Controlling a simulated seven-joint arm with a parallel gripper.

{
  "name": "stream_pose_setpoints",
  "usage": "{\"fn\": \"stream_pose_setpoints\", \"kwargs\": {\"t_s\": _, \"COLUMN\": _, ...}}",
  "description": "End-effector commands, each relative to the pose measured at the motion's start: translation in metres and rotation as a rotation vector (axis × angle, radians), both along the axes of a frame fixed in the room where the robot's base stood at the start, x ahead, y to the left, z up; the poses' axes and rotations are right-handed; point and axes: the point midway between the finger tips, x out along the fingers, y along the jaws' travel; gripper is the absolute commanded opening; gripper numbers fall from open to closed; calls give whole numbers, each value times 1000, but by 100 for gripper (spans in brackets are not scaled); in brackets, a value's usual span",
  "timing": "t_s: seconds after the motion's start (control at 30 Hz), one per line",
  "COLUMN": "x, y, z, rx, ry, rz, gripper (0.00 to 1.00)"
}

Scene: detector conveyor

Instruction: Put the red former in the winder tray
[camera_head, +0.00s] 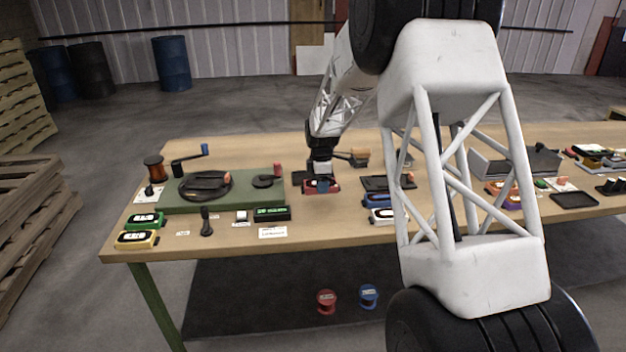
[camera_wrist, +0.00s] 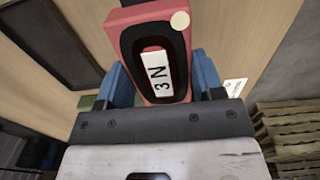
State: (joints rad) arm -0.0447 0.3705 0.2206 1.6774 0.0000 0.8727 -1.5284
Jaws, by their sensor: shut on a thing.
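My gripper (camera_head: 321,180) is over the middle of the workbench, just right of the green winder board. It is shut on the red former (camera_head: 309,188), a red block with a dark oval and a white label. In the wrist view the red former (camera_wrist: 144,18) sits between the blue fingers of my gripper (camera_wrist: 162,78), and its label reads "3N". I cannot tell whether the former touches the bench. The green winder board (camera_head: 240,203) carries a crank and a dark round tray-like part (camera_head: 187,194); I cannot tell for certain that this is the winder tray.
Blue (camera_head: 377,200) and white (camera_head: 380,215) formers lie right of my gripper by a dark flat tray (camera_head: 376,184). Green (camera_head: 145,221) and yellow (camera_head: 137,239) formers lie front left. A black display (camera_head: 272,213) stands before the board. Bare bench lies in front of my gripper.

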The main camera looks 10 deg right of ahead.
Motion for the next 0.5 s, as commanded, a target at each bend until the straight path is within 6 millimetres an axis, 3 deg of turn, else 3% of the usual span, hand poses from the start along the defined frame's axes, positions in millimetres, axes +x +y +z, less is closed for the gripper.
{"fn": "stream_pose_setpoints", "kwargs": {"t_s": 0.5, "x": 10, "y": 0, "z": -1, "rx": 0, "ry": 0, "rz": -1, "gripper": 34}}
